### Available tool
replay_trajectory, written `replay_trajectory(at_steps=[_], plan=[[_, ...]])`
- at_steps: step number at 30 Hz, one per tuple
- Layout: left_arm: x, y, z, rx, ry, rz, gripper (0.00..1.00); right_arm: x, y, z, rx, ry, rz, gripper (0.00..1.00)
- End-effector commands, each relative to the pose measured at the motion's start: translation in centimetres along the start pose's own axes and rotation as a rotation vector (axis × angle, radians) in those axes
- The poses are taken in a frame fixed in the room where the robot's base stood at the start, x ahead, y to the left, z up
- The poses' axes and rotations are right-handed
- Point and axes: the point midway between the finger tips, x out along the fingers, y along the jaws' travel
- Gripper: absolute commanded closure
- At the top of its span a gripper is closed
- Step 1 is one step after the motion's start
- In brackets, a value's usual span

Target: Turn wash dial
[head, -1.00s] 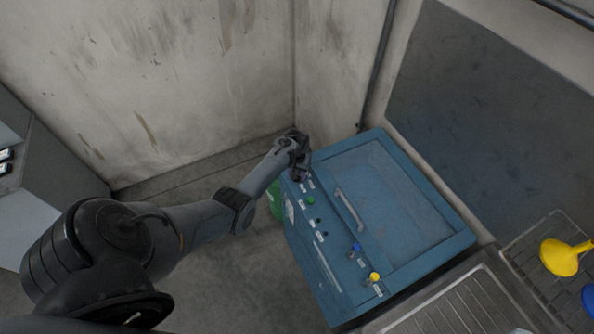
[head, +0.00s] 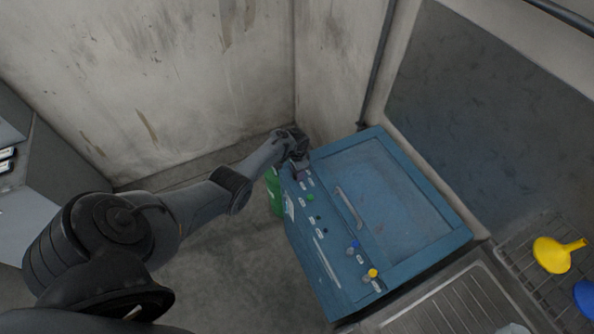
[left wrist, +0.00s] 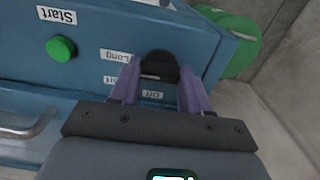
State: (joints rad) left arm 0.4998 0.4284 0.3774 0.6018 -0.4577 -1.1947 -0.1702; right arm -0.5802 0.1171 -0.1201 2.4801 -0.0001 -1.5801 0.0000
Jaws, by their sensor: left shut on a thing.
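The wash dial (left wrist: 159,67) is a dark round knob at the end of the blue washer's panel, with labels "Long", "Off" and one partly covered label around it. In the left wrist view my left gripper (left wrist: 158,84) has its two purple fingers on either side of the dial, shut on it. In the head view the left gripper (head: 300,172) is at the far left corner of the blue washer (head: 325,268), and it hides the dial there. My right gripper is not in view.
A green Start button (left wrist: 61,49) is beside the dial on the panel. Blue (head: 353,245) and yellow (head: 373,273) knobs are farther along. A green container (head: 273,190) stands against the washer's side. Concrete walls are close behind. A yellow funnel (head: 551,254) lies on a rack at right.

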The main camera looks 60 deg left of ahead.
Motion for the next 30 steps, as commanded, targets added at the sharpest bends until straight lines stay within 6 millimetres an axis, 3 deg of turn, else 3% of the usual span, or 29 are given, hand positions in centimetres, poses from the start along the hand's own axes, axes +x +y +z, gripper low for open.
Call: replay_trajectory(at_steps=[18, 19, 21, 24, 30], plan=[[0.00, -0.01, -0.05, 0.045, 0.002, -0.001, 0.84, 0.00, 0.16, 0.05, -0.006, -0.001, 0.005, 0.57], [0.00, -0.01, -0.05, 0.045, 0.002, -0.001, 0.50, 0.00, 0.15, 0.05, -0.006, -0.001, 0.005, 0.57], [0.00, -0.01, -0.05, 0.045, 0.002, -0.001, 0.40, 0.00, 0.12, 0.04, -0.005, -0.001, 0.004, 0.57], [0.00, -0.01, -0.04, 0.044, 0.001, 0.000, 0.28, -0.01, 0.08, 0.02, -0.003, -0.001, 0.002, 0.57], [0.00, 0.00, -0.02, 0.043, 0.001, 0.000, 0.28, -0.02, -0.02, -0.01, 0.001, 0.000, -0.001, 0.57]])
